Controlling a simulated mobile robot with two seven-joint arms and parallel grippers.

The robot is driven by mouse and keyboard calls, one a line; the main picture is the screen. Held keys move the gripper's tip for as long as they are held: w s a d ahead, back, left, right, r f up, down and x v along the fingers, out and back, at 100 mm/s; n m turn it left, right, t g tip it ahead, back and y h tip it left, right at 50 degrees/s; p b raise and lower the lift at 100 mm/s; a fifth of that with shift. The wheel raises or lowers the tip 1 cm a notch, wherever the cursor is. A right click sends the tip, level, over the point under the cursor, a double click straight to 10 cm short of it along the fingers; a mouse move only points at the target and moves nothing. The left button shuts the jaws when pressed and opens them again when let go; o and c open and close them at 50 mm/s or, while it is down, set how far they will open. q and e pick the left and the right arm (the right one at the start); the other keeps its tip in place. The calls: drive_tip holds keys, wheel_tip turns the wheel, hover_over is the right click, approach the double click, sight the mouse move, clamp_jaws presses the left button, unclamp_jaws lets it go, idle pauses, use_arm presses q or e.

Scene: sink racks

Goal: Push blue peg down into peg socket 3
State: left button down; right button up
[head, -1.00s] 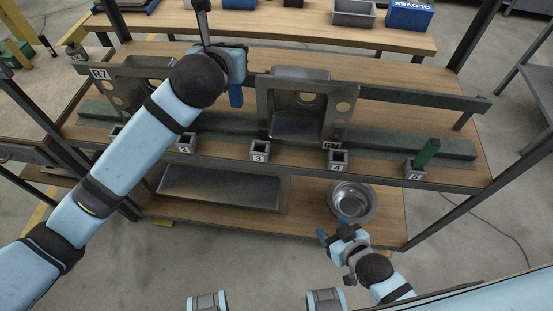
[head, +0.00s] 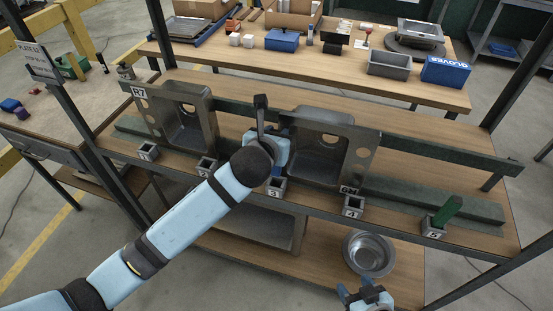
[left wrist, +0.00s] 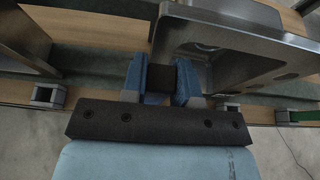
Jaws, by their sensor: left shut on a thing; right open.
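My left gripper (head: 277,160) is directly above peg socket 3 (head: 276,188), a small grey square block on the shelf's front edge. Its blue fingers (left wrist: 161,80) are shut on a dark-looking piece in the left wrist view, apparently the blue peg. A narrow blue part, the peg or a finger, shows just above the socket in the head view. I cannot tell how far the peg is in. Socket 3 is hidden by the gripper body in the left wrist view. My right gripper (head: 358,288) is open and empty at the bottom, in front of the lower shelf.
Other sockets line the edge: 2 (head: 207,166), 4 (head: 353,207) and 5 (head: 434,226), which holds a green peg (head: 449,208). Steel sinks (head: 320,145) and (head: 188,115) stand behind. A metal bowl (head: 368,254) sits on the lower shelf.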

use_arm(q)
drive_tip(key=shift+f, duration=3.8)
drive_tip(key=c, duration=0.9)
unclamp_jaws()
drive_tip(key=shift+f, duration=0.15)
